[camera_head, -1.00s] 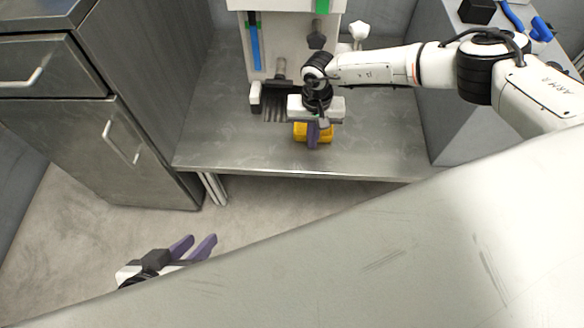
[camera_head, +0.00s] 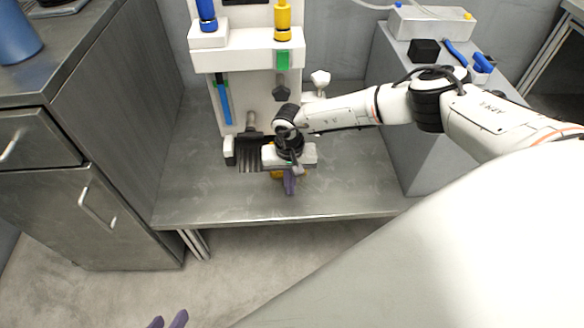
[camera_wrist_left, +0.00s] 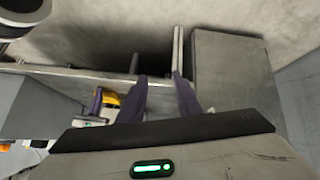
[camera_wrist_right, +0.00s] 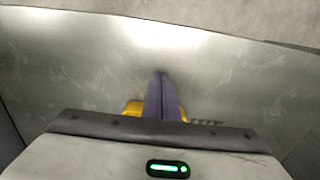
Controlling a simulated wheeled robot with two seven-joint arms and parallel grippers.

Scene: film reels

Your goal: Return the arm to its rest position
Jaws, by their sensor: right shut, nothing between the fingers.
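My right gripper (camera_head: 289,184) is at the steel table, in front of the white machine. Its purple fingers are pressed together with nothing between them, as the right wrist view (camera_wrist_right: 162,97) also shows. A yellow object (camera_head: 276,175) is close behind these fingers and mostly hidden by the gripper; it shows on both sides of them in the right wrist view (camera_wrist_right: 133,108). I cannot tell whether they touch. My left gripper (camera_head: 168,321) shows only its purple fingertips at the bottom edge of the head view. In the left wrist view (camera_wrist_left: 163,100) its fingers are apart and empty.
The steel table (camera_head: 340,196) is clear at its front and right. The white machine (camera_head: 247,50) stands at its back, with blue and yellow cylinders on top. A metal cabinet (camera_head: 90,215) stands left. A grey block (camera_head: 398,150) with a black box (camera_head: 424,50) stands right.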

